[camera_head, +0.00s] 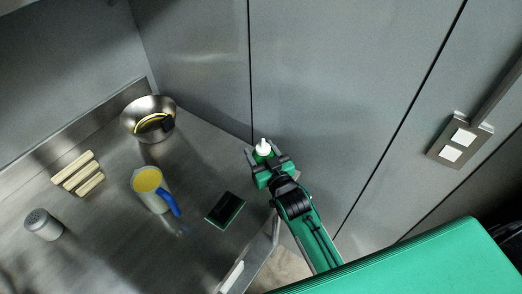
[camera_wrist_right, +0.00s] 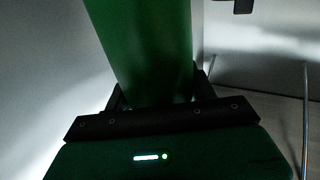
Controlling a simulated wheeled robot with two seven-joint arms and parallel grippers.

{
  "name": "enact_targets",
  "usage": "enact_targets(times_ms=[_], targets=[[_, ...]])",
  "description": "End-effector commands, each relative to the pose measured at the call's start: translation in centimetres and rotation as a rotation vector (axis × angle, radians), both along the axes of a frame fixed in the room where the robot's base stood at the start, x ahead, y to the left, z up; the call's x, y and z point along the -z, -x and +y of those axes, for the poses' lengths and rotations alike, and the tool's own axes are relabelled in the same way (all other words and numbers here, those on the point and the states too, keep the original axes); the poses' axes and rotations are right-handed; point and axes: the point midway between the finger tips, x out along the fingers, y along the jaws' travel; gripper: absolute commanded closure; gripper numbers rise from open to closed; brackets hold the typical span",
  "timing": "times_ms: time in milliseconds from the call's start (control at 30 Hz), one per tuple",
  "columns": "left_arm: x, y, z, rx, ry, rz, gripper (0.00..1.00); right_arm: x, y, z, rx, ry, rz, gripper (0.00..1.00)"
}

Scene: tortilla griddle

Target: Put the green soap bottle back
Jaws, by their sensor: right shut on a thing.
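The green soap bottle (camera_head: 263,148) with a white top is in my right gripper (camera_head: 266,160), near the right back corner of the steel counter. The gripper is shut on the bottle, which looks roughly upright. In the right wrist view the green bottle body (camera_wrist_right: 145,50) fills the space between the fingers of the right gripper (camera_wrist_right: 155,95). The bottle's base is hidden by the gripper in the head view, so I cannot tell whether it touches the counter. My left gripper is not in view.
On the counter (camera_head: 110,215) stand a metal bowl (camera_head: 136,112), a jug with yellow contents (camera_head: 146,181) and blue handle, a dark green sponge (camera_head: 225,209), wooden sticks (camera_head: 72,171) and a grey shaker (camera_head: 42,224). Grey wall panels (camera_head: 310,70) rise behind the bottle.

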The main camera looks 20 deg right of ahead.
Motion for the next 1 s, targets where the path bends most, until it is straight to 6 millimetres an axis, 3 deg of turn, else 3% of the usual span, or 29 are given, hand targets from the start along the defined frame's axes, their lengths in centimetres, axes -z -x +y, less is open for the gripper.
enact_targets(times_ms=[233, 267, 367, 733, 1000], targets=[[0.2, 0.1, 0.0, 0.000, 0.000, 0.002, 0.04, 0.2, 0.0, 0.0, 0.000, 0.000, -0.002, 0.98], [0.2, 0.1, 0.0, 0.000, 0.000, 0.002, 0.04, 0.3, 0.0, 0.0, 0.000, 0.000, 0.000, 0.41], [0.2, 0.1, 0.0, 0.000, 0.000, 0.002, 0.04, 0.3, 0.0, 0.0, 0.000, 0.000, 0.000, 0.21], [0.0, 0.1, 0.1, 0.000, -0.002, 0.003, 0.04, -0.1, 0.1, 0.0, 0.000, 0.000, -0.001, 0.21], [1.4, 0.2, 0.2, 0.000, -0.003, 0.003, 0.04, 0.3, 4.0, -0.5, 0.000, -0.001, 0.001, 0.21]])
